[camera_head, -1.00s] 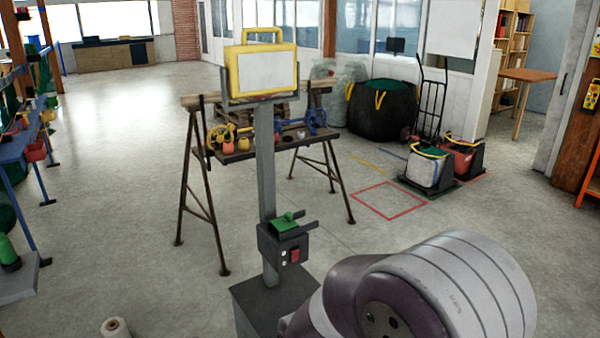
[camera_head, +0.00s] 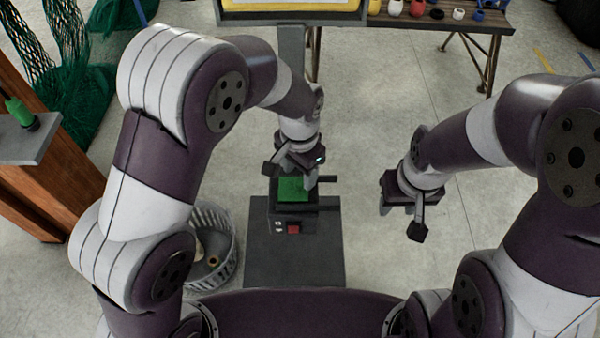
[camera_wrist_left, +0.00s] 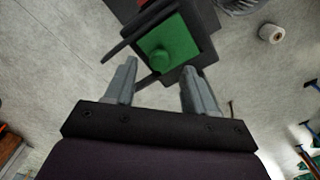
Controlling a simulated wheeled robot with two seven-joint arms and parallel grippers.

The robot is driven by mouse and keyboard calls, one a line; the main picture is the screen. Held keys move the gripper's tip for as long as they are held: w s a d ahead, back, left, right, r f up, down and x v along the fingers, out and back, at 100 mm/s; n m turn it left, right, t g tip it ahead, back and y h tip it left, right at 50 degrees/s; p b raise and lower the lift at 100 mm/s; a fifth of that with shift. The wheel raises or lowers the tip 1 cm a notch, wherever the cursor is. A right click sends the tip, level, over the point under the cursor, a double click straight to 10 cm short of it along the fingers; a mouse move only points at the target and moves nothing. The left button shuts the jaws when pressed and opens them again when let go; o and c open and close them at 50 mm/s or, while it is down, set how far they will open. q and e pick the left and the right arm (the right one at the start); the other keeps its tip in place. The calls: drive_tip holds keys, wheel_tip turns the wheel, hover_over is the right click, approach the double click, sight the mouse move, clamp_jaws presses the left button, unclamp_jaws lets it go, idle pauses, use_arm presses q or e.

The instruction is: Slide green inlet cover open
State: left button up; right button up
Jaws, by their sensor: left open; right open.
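The green inlet cover (camera_head: 293,189) lies on top of the dark box (camera_head: 312,222) on the post, which has a red switch on its front. In the left wrist view the cover (camera_wrist_left: 184,40) is a green plate with a round green knob (camera_wrist_left: 160,60) near its gripper-side edge. My left gripper (camera_head: 292,176) is open above the cover. In its wrist view the two fingers (camera_wrist_left: 158,72) stand apart on either side of the knob's line; I cannot tell whether they touch anything. My right gripper (camera_head: 402,216) is open and empty, to the right of the box.
Dark rails stick out beside the cover. The post's dark base (camera_head: 290,262) stands on the floor below. A round slatted basket (camera_head: 228,255) stands left of it. A workbench (camera_head: 440,20) with small coloured items is at the back. Floor to the right is clear.

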sight(302, 182)
use_arm(q)
drive_tip(key=shift+s+a+f, duration=0.2)
drive_tip(key=shift+a+f, duration=0.05)
drive_tip(key=shift+f, duration=0.45)
drive_tip(key=shift+w+d+f, duration=0.15)
drive_tip(key=shift+d+f, duration=0.05)
drive_tip(key=shift+f, duration=0.25)
drive_tip(key=shift+w+d+f, duration=0.15)
drive_tip(key=shift+f, duration=0.25)
drive_tip(key=shift+w+d+f, duration=0.1)
drive_tip(key=shift+w+d, duration=0.05)
drive_tip(key=shift+d, duration=0.05)
drive_tip(key=shift+a, duration=0.15)
drive_tip(key=shift+c, duration=0.3)
drive_tip(key=shift+s+a, duration=0.15)
drive_tip(key=shift+s, duration=0.1)
drive_tip(key=c, duration=0.5)
clamp_jaws()
drive_tip(key=shift+d, duration=0.25)
drive_tip(key=d, duration=0.6)
drive_tip(key=shift+d+p, duration=0.15)
drive_tip(key=shift+p, duration=0.25)
drive_tip(key=shift+o, duration=1.6)
unclamp_jaws()
drive_tip(key=shift+w+d, duration=0.1)
drive_tip(key=shift+d, duration=0.05)
drive_tip(key=shift+o, duration=1.2)
drive_tip(key=shift+d, duration=0.1)
wheel_tip(302, 182, up, 13)
drive_tip(key=p, duration=0.2)
